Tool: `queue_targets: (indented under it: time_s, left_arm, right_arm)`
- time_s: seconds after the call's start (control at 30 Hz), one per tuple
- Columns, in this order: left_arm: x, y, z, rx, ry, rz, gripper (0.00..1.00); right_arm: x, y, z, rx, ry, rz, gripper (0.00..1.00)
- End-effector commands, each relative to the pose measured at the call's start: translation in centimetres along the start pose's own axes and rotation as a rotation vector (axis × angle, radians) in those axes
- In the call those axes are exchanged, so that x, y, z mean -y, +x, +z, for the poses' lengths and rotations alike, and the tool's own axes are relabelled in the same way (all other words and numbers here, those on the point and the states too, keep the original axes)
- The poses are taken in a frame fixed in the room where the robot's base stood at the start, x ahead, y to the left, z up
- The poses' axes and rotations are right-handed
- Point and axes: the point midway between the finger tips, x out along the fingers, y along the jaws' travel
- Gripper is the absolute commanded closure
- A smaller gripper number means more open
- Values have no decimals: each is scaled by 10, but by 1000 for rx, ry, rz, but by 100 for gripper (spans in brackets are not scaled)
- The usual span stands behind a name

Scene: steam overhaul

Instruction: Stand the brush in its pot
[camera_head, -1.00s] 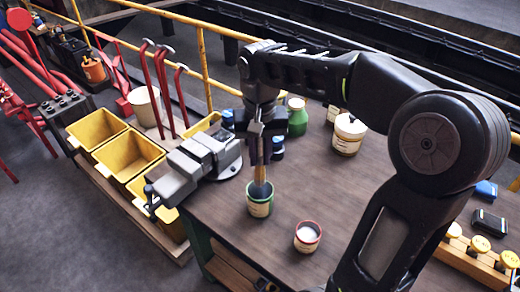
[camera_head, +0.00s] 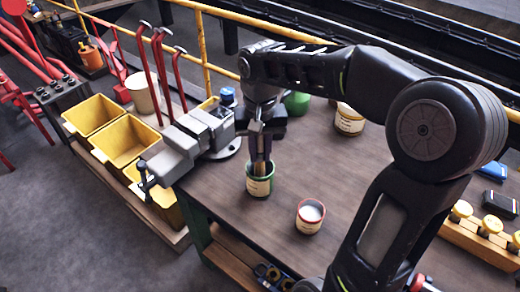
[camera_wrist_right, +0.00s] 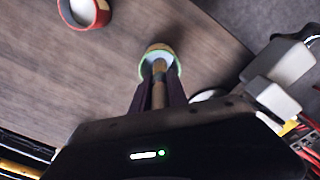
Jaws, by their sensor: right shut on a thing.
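The pot (camera_head: 260,186), pale with a green rim, stands upright on the bench top near its left edge. It also shows in the right wrist view (camera_wrist_right: 150,52). My right gripper (camera_head: 260,160) is above the pot and shut on the brush (camera_wrist_right: 159,94). The brush points downward, and its lower end is inside the pot's mouth. Its bristles are hidden, and I cannot tell whether it touches the bottom. The fingertips are close to the rim. My left gripper is not in view.
A red-rimmed tin (camera_head: 310,216) with white contents stands right of the pot. A grey vise (camera_head: 190,140) is close on the left. A cream tin (camera_head: 349,120) and green bottle (camera_head: 297,104) stand behind. The bench (camera_head: 330,170) is clear between them.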

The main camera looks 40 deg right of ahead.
Motion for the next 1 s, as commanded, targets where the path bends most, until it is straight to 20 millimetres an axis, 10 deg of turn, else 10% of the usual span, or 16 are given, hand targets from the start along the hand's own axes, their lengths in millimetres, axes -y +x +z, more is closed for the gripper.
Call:
queue_targets:
  time_s: [0.37,0.4,0.67,1.0]
  left_arm:
    - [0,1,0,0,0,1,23]
    - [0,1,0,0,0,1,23]
    - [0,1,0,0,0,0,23]
    - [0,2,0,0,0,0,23]
  right_arm:
    - [0,2,0,0,0,0,100]
    - [0,2,0,0,0,0,78]
    - [0,2,0,0,0,0,57]
    - [0,0,0,0,0,0,55]
